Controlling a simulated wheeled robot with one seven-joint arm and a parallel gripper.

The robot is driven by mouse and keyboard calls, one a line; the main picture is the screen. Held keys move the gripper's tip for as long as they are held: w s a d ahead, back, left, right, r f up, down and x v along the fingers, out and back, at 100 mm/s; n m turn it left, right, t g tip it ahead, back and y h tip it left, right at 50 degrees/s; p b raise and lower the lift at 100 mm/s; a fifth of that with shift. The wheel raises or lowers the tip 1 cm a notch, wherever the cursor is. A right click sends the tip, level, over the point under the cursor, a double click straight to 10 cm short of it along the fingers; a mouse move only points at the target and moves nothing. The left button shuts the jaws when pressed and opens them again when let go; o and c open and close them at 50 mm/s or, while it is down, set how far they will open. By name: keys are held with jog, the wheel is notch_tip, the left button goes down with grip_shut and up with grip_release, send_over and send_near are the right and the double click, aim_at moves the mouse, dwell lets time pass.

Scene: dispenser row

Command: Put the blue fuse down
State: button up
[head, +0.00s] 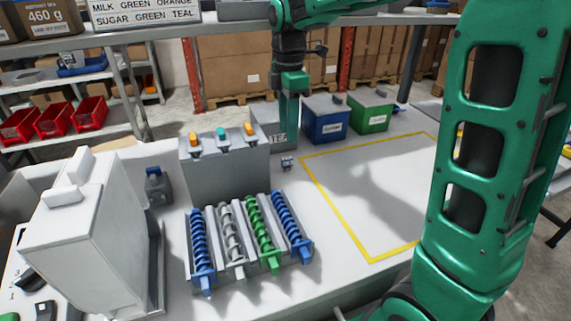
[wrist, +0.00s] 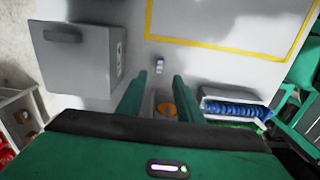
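A small pale piece with dark bluish parts (head: 287,163) stands on the white table just below my fingertips; it looks like the fuse, but it is too small to be sure. It also shows in the wrist view (wrist: 160,66), just beyond the fingertips and between their lines. My gripper (head: 288,147) points down over the table behind the dispenser box. In the wrist view, my gripper (wrist: 161,76) has its two green fingers spread, with nothing held between them. In the head view the fingers overlap.
A grey box with coloured knobs (head: 225,165) and several coil dispensers (head: 230,235) stand close by. A grey bin (head: 267,128), a blue bin (head: 326,127) and a green bin (head: 369,118) stand behind. A yellow-outlined area (head: 372,259) to the right is empty.

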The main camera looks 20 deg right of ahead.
aim_at(286, 158)
jog(key=f, duration=1)
jog(key=shift+a+f, duration=0.3)
jog(key=shift+f, duration=0.05)
grip_shut()
